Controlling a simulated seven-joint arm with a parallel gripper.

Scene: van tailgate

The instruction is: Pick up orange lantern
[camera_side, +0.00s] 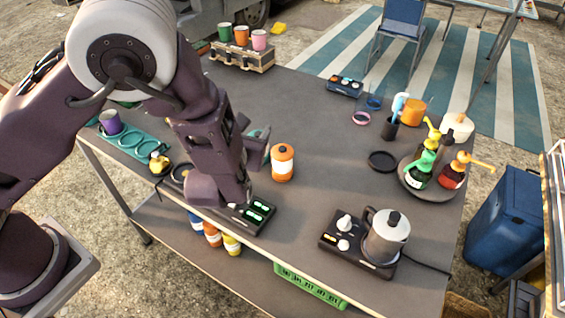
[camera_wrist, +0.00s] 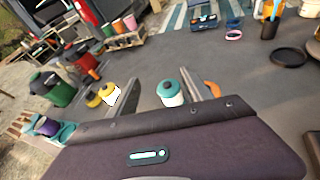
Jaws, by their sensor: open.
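The orange lantern (camera_side: 283,163) is a small upright orange cylinder with a white band, standing on the dark tabletop. My gripper (camera_side: 257,158) is just left of it in the side view, pointing down, open and empty. In the wrist view my gripper (camera_wrist: 164,86) has its fingers apart. A white lantern with a teal top (camera_wrist: 170,93) shows between them; in the side view a bit of teal shows behind a finger. An orange piece (camera_wrist: 213,88), probably the orange lantern, shows just outside the right finger, which hides most of it.
A coffee pot (camera_side: 385,236) stands on a burner at the front right. A round tray (camera_side: 436,193) of pump bottles is at the right. A case (camera_side: 243,57) with several cups is at the back. The tabletop (camera_side: 325,120) right of the lantern is clear.

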